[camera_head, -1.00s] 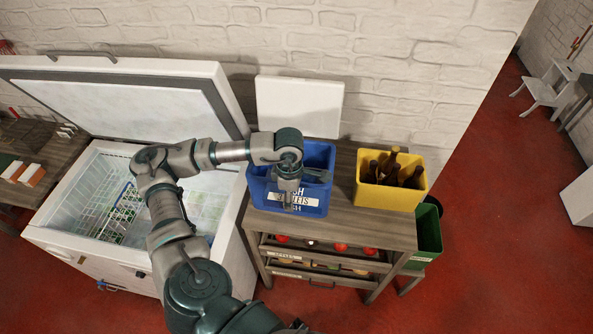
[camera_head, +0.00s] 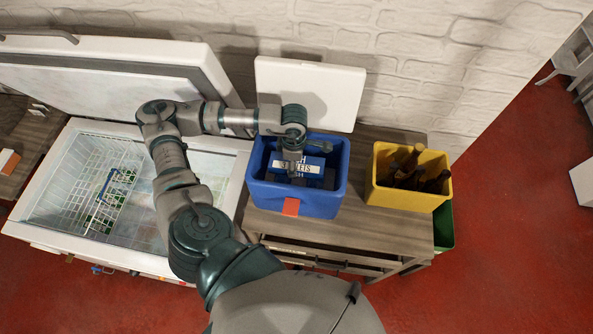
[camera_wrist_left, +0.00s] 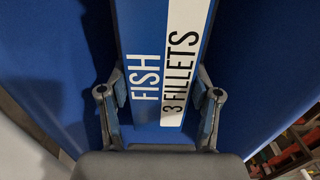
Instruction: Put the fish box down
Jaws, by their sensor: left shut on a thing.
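The fish box (camera_head: 294,168), blue with a white label, is at the opening of a blue cooler (camera_head: 300,202) in the head view. It appears to be inside the walls; whether it touches the bottom is hidden. My left gripper (camera_head: 297,158) reaches down from above and is shut on the fish box. In the left wrist view the fish box (camera_wrist_left: 145,50) reads "FISH 3 FILLETS" and sits between the two fingers of the gripper (camera_wrist_left: 162,100), with blue cooler walls around it. My right gripper is not in view.
The cooler's white lid (camera_head: 310,92) stands open behind it. A yellow crate (camera_head: 410,196) of brown bottles is to the right on the wooden table (camera_head: 345,228). An open chest freezer (camera_head: 50,195) with wire baskets is at left. A green bin (camera_head: 444,228) stands beside the table.

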